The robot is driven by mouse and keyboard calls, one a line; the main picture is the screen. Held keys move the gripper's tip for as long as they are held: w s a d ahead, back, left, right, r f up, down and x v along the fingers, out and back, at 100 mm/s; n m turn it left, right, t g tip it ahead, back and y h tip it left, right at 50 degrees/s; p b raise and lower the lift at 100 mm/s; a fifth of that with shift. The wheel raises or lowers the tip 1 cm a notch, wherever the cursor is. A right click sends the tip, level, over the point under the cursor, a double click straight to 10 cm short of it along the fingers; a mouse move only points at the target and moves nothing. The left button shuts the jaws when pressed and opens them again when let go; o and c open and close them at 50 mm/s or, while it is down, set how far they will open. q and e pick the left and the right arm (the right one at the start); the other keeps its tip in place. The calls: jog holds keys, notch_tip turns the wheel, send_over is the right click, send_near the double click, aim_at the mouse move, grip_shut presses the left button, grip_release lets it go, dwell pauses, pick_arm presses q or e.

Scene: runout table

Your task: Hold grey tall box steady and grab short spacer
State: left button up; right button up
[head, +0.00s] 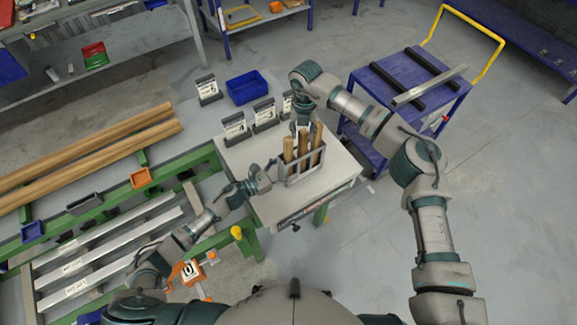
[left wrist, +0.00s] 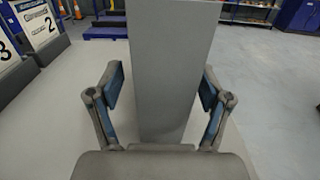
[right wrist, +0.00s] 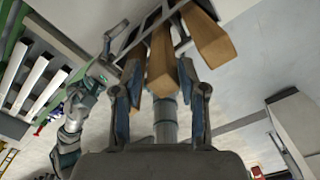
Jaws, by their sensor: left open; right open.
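The grey tall box (head: 302,174) stands on a light table top and holds several wooden spacers. One spacer (head: 288,150) shows at its left side and a taller-looking one (head: 317,135) at its right. My left gripper (head: 274,175) is open at the box's left side. In the left wrist view the grey box (left wrist: 170,60) stands between its spread fingers, with gaps on both sides. My right gripper (head: 298,129) is open above the box. In the right wrist view a middle spacer (right wrist: 161,60) lies between its fingers; whether they touch is unclear. Another spacer (right wrist: 208,38) is to the right.
A blue bin (head: 246,87) and black holders with white number cards (head: 236,127) stand behind the box. Long wooden bars (head: 90,150) lie on the green rack at left. A blue cart (head: 400,90) with a yellow handle stands at right. The table's front corner is clear.

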pick_arm(q)
jog(key=shift+w+d, duration=0.3)
jog(key=shift+d, duration=0.35)
jog(key=c, duration=1.3)
jog(key=shift+a, duration=0.1)
